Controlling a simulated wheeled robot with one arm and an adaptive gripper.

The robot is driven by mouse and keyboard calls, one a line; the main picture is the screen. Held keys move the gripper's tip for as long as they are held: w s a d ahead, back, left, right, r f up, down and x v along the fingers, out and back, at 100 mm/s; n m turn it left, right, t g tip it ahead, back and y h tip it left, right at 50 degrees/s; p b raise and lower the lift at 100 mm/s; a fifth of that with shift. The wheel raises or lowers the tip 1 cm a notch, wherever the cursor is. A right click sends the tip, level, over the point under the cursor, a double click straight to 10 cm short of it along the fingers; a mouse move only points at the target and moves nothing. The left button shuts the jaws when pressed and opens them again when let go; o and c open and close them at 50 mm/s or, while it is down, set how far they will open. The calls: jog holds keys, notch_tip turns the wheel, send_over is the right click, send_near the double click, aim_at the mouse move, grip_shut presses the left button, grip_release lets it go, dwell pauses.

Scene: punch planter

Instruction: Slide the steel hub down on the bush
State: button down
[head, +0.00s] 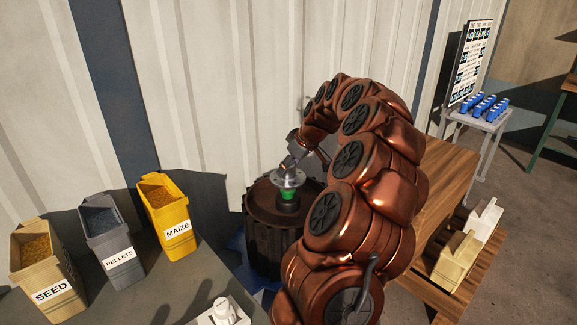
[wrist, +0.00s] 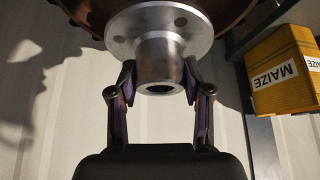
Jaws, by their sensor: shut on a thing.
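The steel hub (head: 287,180) is a round silver flange with a narrower boss; it also shows large in the wrist view (wrist: 160,22), with holes in its flange. My gripper (wrist: 160,76) is shut on the boss, one finger on each side. In the head view my gripper (head: 293,163) reaches the hub from above. A green bush (head: 288,196) shows directly below the flange, above the dark ribbed drum (head: 262,238). The hub stands clear above the drum top. Whether the hub is around the bush cannot be told. The bush is hidden in the wrist view.
A yellow MAIZE bin (head: 167,220), a grey PELLETS bin (head: 110,237) and a tan SEED bin (head: 46,270) stand on the left. A corrugated wall (head: 200,80) rises behind the drum. A wooden bench (head: 445,180) lies to the right of my arm.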

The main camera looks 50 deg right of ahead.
aim_at(289, 174)
jog(key=shift+f+b, duration=1.05)
jog(key=shift+f, duration=0.45)
dwell(0.3)
jog(key=shift+c, duration=2.1)
grip_release()
jog(key=v, duration=1.2)
